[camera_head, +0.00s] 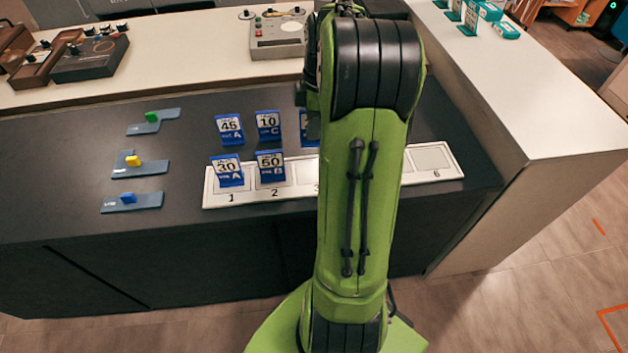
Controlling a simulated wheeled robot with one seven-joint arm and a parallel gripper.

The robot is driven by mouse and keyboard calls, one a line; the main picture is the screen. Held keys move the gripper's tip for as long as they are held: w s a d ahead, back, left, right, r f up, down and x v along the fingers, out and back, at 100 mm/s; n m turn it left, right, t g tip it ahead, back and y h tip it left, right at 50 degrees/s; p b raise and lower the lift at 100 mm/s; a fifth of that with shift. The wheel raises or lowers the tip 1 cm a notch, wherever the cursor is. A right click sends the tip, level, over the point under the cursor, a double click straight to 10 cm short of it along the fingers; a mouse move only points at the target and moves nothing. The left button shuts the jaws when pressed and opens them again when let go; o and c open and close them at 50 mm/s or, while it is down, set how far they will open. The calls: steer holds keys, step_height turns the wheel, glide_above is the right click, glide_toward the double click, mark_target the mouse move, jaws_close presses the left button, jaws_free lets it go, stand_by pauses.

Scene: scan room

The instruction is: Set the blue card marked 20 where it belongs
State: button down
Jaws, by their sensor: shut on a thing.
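A blue card (304,127) shows at the left edge of my arm, its number starting with 2; the rest is hidden. A dark part of my gripper (313,121) shows against it, shut on the card; the fingertips are mostly hidden by my arm. A white numbered board (250,197) lies along the front of the dark counter. A blue card marked 30 (229,169) stands in place 1, and a blue card that looks like 60 (270,163) stands in place 2. Place 6 is empty; my arm covers much of the middle places.
Blue cards marked 45 (230,127) and 10 (268,123) stand behind the board. Blue holders with a green block (152,117), a yellow block (133,160) and a blue block (128,198) lie at left. A grey control box (277,37) stands on the rear ledge.

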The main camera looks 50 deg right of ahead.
steer(key=f+b, duration=0.1)
steer(key=f, duration=0.2)
steer(key=f+b, duration=0.1)
steer(key=f, duration=0.3)
steer(key=f+b, duration=0.2)
steer(key=f, duration=0.1)
steer(key=shift+s+a+f, duration=0.15)
steer(key=shift+s+a, duration=0.1)
steer(key=shift+s, duration=0.1)
steer(key=c, duration=1.1)
jaws_free()
